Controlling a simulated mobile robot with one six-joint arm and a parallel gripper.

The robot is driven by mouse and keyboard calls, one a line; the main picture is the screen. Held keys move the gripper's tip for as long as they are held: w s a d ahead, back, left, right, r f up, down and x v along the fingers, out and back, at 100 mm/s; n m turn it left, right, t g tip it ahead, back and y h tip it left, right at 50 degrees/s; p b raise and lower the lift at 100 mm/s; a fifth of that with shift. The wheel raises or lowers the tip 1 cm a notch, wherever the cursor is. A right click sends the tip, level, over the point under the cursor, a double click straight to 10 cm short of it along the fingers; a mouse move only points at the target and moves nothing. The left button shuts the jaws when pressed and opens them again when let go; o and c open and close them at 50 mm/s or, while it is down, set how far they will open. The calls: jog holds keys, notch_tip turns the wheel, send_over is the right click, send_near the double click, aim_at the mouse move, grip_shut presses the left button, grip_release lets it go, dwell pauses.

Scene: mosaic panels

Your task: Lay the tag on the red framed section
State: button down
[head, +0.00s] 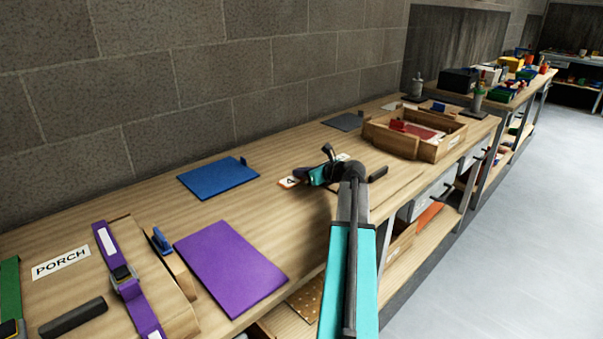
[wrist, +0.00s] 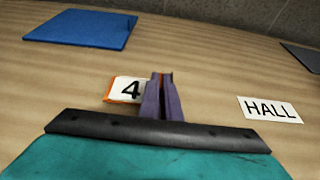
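The tag (wrist: 124,90) is a small white plate with a black 4 and orange edges. It also shows in the head view (head: 289,182), just left of my gripper. My gripper (wrist: 162,85) has its purple fingers close together at the tag's right side, with a thin orange strip between them. It appears shut on the tag, low over the wooden bench; whether the tag touches the bench is unclear. A wooden tray (head: 451,147) at the back right holds a dark red flat piece (head: 426,132). I cannot clearly make out a red framed section.
A HALL label (wrist: 270,109) lies right of my gripper. A blue panel (head: 218,178), a purple panel (head: 230,267) and a grey panel (head: 344,121) lie on the bench. A wooden board with a purple strap and a PORCH label (head: 61,262) are at the left.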

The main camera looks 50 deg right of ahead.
jog(key=shift+f, duration=0.2)
jog(key=c, duration=2.3)
grip_release()
jog(key=shift+o, duration=0.2)
jog(key=shift+s+r, duration=0.1)
jog(key=shift+s, duration=0.05)
jog(key=v, duration=1.1)
jog(key=shift+s+r+b, duration=0.1)
jog(key=shift+s+b, duration=0.25)
jog(key=shift+s, duration=0.15)
